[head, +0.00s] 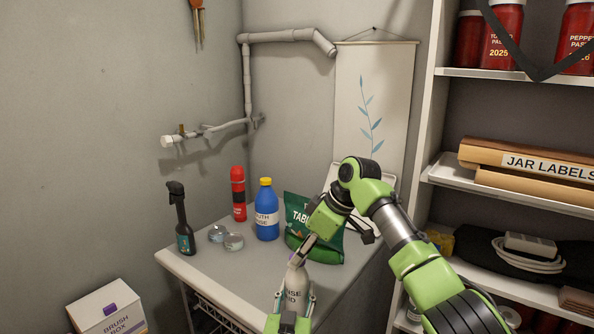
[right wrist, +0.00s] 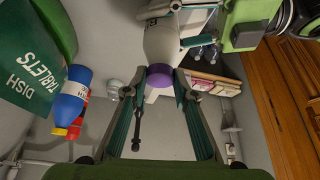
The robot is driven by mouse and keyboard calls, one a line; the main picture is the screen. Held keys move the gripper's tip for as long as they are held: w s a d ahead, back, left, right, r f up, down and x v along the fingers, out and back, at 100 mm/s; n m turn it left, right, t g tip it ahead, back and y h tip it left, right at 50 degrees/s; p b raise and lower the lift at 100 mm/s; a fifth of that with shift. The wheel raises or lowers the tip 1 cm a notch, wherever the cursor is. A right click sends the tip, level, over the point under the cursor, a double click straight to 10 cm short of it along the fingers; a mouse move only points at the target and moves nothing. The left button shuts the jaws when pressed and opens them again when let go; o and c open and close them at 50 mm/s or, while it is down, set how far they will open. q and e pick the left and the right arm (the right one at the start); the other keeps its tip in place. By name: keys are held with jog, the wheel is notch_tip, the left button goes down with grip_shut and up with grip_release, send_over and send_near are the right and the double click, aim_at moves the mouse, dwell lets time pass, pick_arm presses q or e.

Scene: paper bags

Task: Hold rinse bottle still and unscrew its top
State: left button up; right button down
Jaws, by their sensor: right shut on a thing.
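The rinse bottle (head: 295,283) is white with partly hidden lettering and stands upright near the table's front edge in the head view. It also shows in the right wrist view (right wrist: 161,42), with its purple cap (right wrist: 159,76) towards the camera. My left gripper (head: 296,297) comes from below, with a finger on each side of the bottle's body, shut on it. My right gripper (head: 300,252) is above the bottle, and its fingertips are shut on the purple cap.
Shelves (head: 480,74) rise at right. A brush box (head: 108,310) is low left.

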jog(key=shift+r, duration=0.4)
jog(key=shift+r, duration=0.8)
jog(key=shift+r, duration=0.1)
jog(key=shift+r, duration=2.45)
pick_arm(q)
jog(key=o, duration=1.6)
jog(key=shift+c, duration=0.2)
